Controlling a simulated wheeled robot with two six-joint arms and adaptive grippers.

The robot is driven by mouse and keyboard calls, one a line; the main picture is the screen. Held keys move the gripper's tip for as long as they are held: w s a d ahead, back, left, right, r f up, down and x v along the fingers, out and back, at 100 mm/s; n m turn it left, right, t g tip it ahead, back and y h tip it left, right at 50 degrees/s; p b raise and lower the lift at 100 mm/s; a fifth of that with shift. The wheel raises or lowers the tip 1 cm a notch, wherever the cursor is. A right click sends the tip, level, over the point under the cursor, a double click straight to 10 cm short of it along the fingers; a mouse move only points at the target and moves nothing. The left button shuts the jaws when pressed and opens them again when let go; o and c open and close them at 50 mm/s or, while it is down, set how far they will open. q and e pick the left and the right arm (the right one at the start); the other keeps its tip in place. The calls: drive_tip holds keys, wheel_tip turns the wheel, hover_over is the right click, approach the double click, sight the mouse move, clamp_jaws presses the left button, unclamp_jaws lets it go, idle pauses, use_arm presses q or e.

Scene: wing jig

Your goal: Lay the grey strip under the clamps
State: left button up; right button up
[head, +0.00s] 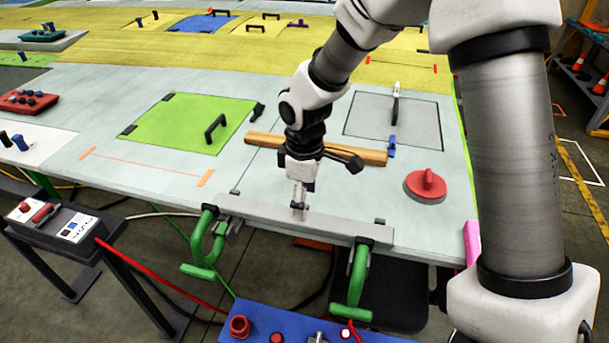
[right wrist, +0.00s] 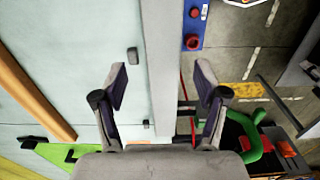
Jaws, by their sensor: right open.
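The long grey strip (head: 340,229) lies along the near edge of the table, with its ends by the two green clamps. The left clamp (head: 197,270) and the right clamp (head: 354,290) hang on that edge; I cannot tell whether their black tops press on the strip. My right gripper (head: 299,206) is above the middle of the strip, pointing down. In the right wrist view the gripper (right wrist: 162,80) is open, with the strip (right wrist: 162,50) running between its spread fingers. One green clamp (right wrist: 256,140) shows there too. My left gripper is out of view.
A wooden bar (head: 262,141) lies behind my right gripper. A red round handle (head: 426,187) stands to the right, and a green panel (head: 165,125) lies to the left. A blue box (head: 270,322) is below the near edge. Bare tabletop shows left of the strip.

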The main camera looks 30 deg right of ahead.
wheel_tip(320, 180, up, 9)
drive_tip(key=shift+b, duration=0.35)
drive_tip(key=shift+f, duration=0.1)
idle(0.9)
